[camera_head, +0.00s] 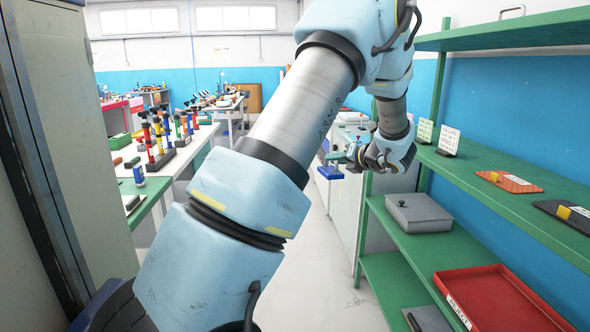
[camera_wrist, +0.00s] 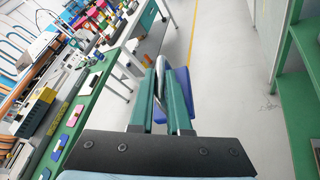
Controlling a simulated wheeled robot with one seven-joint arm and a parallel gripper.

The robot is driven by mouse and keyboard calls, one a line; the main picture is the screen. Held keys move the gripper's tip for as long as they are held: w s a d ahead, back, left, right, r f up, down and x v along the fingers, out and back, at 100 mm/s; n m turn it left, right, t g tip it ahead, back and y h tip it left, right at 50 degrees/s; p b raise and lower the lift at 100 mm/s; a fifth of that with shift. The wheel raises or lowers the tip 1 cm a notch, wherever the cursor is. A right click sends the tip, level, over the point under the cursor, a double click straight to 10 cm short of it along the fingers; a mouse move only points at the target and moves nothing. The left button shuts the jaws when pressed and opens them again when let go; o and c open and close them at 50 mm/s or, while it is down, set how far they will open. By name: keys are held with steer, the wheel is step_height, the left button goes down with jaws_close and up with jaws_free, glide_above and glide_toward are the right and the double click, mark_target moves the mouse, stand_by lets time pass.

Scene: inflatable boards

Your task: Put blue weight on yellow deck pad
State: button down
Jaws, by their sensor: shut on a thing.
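My gripper (camera_head: 352,157) is raised beside the green shelves, over the aisle. Its two green fingers (camera_wrist: 166,100) are shut on the grey loop handle of the blue weight (camera_wrist: 181,105). The blue body hangs past the fingertips, partly hidden by them. The weight also shows in the head view (camera_head: 331,165), in the air left of the shelves. A small yellow patch (camera_wrist: 61,143) lies on the green bench in the wrist view; I cannot tell whether it is the yellow deck pad.
Green shelves (camera_head: 480,177) stand at the right with an orange pad (camera_head: 512,182), a grey box (camera_head: 418,213) and a red tray (camera_head: 497,300). A cluttered green-topped bench (camera_head: 152,190) is at the left. The floor (camera_wrist: 222,60) between is clear.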

steer(key=s+a+f, duration=0.7)
steer(key=a+f, duration=0.4)
steer(key=f, duration=0.1)
steer(key=s+a+f, duration=0.8)
steer(key=a+f, duration=0.3)
steer(key=f, duration=0.2)
steer(key=shift+f, duration=0.25)
steer(key=shift+d, duration=0.1)
